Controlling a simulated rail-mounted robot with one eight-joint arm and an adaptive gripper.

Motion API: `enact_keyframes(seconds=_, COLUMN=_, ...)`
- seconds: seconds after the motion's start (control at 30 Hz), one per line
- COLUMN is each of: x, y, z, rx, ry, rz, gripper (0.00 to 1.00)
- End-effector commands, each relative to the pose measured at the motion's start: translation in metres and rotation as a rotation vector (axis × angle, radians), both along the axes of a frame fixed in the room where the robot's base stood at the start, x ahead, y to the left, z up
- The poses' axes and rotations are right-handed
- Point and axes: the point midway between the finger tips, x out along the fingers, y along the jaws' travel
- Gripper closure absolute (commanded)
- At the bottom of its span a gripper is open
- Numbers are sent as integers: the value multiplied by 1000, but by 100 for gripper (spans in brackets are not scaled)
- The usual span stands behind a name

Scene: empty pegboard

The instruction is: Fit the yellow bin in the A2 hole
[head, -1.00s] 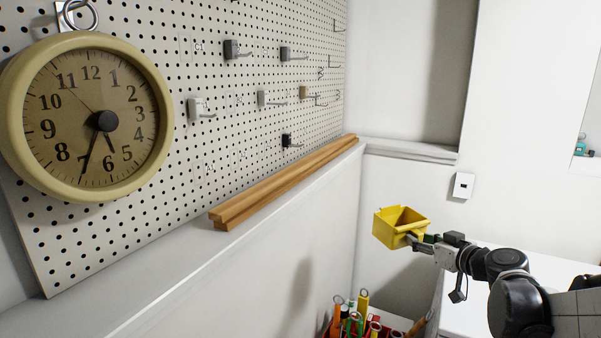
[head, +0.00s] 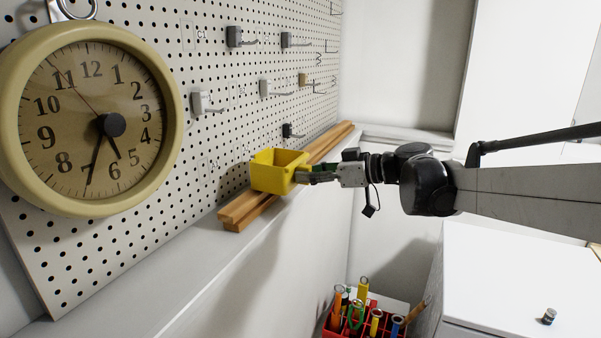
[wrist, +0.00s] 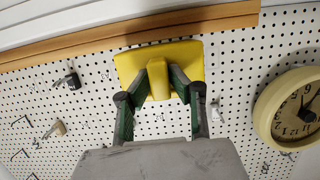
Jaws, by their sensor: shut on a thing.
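The yellow bin (head: 274,174) is held by my gripper (head: 304,174) in front of the lower part of the pegboard (head: 215,120). In the head view it is about upright, with its open top up, over the wooden rail. Whether it touches the board or rail I cannot tell. In the wrist view the bin (wrist: 190,62) lies between the two green-sided fingers of my gripper (wrist: 160,84), which are shut on its middle part. The A2 label cannot be read; the bin covers part of the board.
A wooden rail (head: 240,211) runs along the ledge below the board. A round clock (head: 60,130) hangs at left. A red tool crate (head: 342,322) stands below.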

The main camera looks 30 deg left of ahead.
Motion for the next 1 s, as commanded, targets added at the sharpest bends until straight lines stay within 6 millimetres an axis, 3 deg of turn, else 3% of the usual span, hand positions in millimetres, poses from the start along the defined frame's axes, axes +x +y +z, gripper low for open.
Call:
enact_keyframes(seconds=0.47, x=2, y=-4, z=0, rx=4, ry=1, rz=-3, gripper=100)
enact_keyframes(seconds=1.0, x=-5, y=35, z=0, rx=4, ry=0, rz=-3, gripper=100)
